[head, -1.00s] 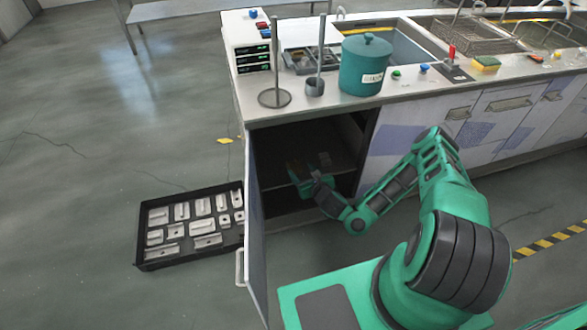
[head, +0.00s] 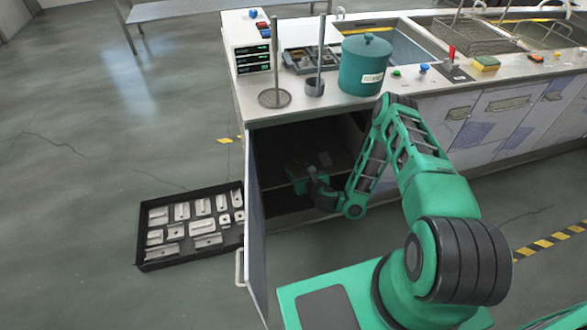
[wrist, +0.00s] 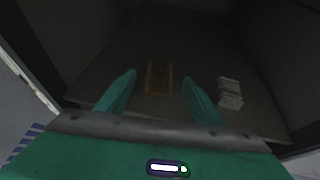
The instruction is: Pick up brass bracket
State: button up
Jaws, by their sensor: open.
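The brass bracket (wrist: 159,78) is a small yellow-brown U-shaped piece on the dark cabinet shelf, in the middle of the wrist view. My gripper (wrist: 158,88) is open, with one green finger to the left of the bracket and one to the right. I see no contact with the bracket, and the gap in depth is hard to judge. In the head view my gripper (head: 297,178) is inside the open cabinet under the counter. The bracket is too dark to make out surely there.
A pale stacked item (wrist: 230,93) lies on the shelf to the right of the bracket. The cabinet door (head: 256,225) stands open at the left. A black tray (head: 140,240) of metal parts lies on the floor beyond it. Dark cabinet walls enclose the shelf.

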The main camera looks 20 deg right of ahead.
aim_at(294, 167)
jog(key=shift+x, duration=3.35)
jog(key=shift+s+f, duration=0.15)
grip_shut()
